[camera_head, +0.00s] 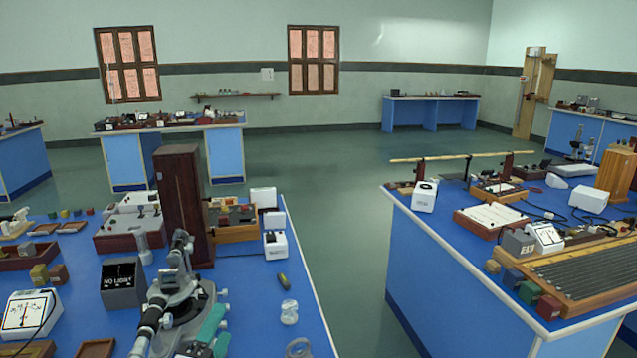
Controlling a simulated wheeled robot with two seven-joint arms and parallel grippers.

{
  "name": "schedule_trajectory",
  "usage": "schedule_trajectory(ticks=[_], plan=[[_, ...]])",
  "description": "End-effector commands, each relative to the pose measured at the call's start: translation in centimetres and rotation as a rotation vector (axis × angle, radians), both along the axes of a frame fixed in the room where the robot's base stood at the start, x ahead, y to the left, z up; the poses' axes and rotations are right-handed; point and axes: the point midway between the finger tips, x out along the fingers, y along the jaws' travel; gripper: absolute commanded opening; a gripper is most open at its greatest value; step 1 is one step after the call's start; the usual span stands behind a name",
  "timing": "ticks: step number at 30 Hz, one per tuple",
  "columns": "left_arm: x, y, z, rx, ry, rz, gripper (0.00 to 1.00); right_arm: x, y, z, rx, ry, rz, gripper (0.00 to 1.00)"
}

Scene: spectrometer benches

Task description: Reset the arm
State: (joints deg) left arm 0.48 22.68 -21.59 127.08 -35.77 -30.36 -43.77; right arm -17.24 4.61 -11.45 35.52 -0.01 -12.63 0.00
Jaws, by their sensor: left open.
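My left gripper (208,328) is hard to make out at the bottom edge, where teal and pale parts overlap a spectrometer. Its jaws are open, and I see nothing held between them. I cannot tell whether it touches the instrument. The grey and black spectrometer (178,290) stands on the near left blue bench (250,303), with one tube toward the lower left and a raised part at the back. My right gripper is out of the picture.
A tall dark wooden cabinet (178,205) stands behind the spectrometer. A "NO LIGHT" box (122,284) is left of it; a glass jar (289,312) is right. An open aisle (345,250) separates this bench from the crowded right bench (440,280).

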Motion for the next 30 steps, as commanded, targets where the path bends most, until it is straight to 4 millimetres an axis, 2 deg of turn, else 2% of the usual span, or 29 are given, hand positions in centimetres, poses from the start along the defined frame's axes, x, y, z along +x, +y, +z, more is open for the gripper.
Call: schedule_trajectory(ticks=[1, 3, 6, 9, 15, 21, 26, 30], plan=[[-1.3, 1.5, -3.3, -0.176, 0.153, 0.063, 0.67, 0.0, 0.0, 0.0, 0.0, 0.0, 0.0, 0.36], [-3.5, 3.3, -7.8, -0.419, 0.362, 0.171, 0.67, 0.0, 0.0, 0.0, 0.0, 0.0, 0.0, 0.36], [-7.7, 4.7, -13.3, -0.699, 0.615, 0.327, 0.67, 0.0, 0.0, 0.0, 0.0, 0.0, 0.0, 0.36], [-12.0, 5.1, -17.1, -0.898, 0.802, 0.469, 0.67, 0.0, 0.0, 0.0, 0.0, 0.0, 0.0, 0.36], [-19.4, 4.8, -21.4, -1.15, 1.064, 0.712, 0.67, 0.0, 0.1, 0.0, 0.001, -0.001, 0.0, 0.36], [-26.0, 4.0, -23.4, -1.313, 1.26, 0.936, 0.67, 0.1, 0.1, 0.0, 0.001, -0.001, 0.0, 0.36], [-24.7, 3.9, -27.6, -1.301, 1.271, 0.946, 0.67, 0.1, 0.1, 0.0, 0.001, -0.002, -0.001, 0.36], [-24.2, 3.8, -31.7, -1.291, 1.284, 0.955, 0.67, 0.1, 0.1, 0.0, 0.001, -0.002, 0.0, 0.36]])
